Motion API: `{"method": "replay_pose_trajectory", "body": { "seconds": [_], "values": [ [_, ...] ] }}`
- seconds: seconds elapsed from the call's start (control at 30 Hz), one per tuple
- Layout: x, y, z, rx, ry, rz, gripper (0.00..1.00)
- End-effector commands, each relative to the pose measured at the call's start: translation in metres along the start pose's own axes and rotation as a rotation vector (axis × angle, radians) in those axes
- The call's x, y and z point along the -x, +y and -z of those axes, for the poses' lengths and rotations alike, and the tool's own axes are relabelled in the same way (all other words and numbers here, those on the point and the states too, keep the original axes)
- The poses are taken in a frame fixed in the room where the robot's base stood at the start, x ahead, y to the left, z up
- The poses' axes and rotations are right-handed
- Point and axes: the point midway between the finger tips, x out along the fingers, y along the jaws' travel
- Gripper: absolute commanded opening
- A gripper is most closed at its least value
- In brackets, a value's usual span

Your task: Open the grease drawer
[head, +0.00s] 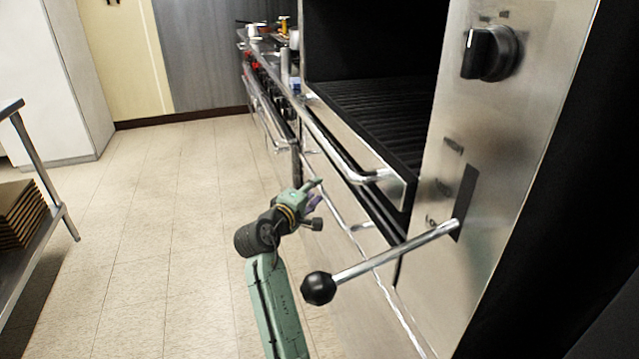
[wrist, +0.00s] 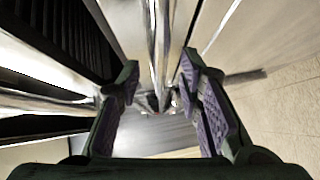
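The steel broiler unit (head: 480,160) stands on the right in the head view. Below its rack opening, a lower front carries a long bright rail (head: 345,222), which seems to belong to the grease drawer; the drawer's outline is partly hidden, and it looks closed. My gripper (head: 317,193) is beside the unit's front, near this rail and below the upper bar handle (head: 345,165). In the wrist view my gripper (wrist: 160,75) has its purple-padded fingers spread apart. A shiny metal bar (wrist: 160,40) shows between and beyond them; contact cannot be told.
A lever with a black ball knob (head: 319,288) sticks out from the unit toward the aisle, close to my arm. A black dial (head: 490,53) sits above. A shelf rack (head: 40,170) stands at left. The tiled floor (head: 150,230) between is clear.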

Motion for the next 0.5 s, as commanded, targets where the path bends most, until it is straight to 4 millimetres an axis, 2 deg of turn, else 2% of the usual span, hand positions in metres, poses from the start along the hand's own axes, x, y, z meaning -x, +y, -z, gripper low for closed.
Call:
{"method": "replay_pose_trajectory", "body": {
  "seconds": [0.1,0.2,0.5],
  "values": [
    [-0.020,0.002,-0.001,0.000,-0.002,0.001,0.33],
    [-0.030,0.001,0.000,0.000,-0.001,0.001,0.33],
    [-0.039,0.000,0.000,-0.002,0.001,-0.001,0.33]
  ]
}}
